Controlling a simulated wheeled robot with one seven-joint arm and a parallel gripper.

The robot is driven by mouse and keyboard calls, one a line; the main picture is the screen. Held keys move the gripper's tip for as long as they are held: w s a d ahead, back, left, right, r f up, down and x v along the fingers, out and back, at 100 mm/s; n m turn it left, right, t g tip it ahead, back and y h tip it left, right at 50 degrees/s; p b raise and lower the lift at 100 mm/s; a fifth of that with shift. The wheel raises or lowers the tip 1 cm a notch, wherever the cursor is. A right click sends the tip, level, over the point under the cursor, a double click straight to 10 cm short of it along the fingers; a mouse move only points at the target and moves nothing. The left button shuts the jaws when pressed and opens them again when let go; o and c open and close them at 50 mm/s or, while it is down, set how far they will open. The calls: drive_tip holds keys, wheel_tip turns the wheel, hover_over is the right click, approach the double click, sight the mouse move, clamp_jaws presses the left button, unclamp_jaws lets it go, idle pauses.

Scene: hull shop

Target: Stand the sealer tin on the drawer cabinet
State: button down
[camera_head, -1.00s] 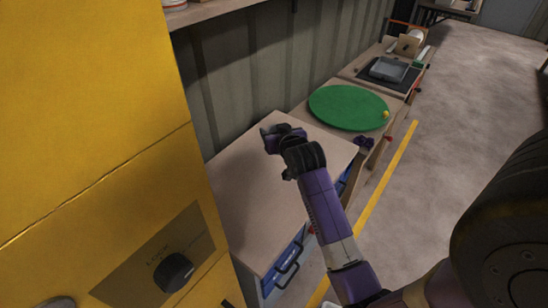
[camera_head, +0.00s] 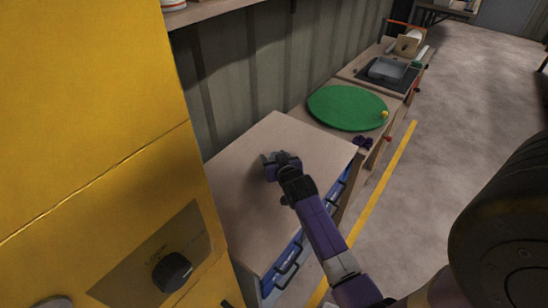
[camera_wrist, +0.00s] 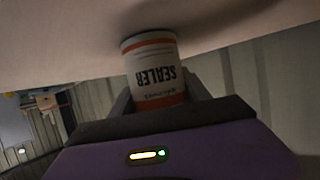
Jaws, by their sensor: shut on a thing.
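The sealer tin (camera_wrist: 154,70) is white with orange bands and dark "SEALER" lettering, upside down in the wrist view. It is between the fingers of my gripper (camera_head: 271,161), which is shut on it. In the head view the gripper is over the tan top of the drawer cabinet (camera_head: 243,183), near its middle, and mostly hides the tin. In the wrist view the cabinet top (camera_wrist: 60,45) fills the upper part, and the tin's end is at or very close to it, with a dark shadow there. I cannot tell whether they touch.
A yellow cabinet (camera_head: 90,100) with a black knob stands close at the left. Beyond the drawer cabinet are a green round mat (camera_head: 345,107) and a grey tray (camera_head: 386,68) on a dark mat. The cabinet top around my gripper is clear.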

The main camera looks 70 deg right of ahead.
drive_tip(key=shift+f, duration=0.1)
drive_tip(key=c, duration=0.5)
unclamp_jaws()
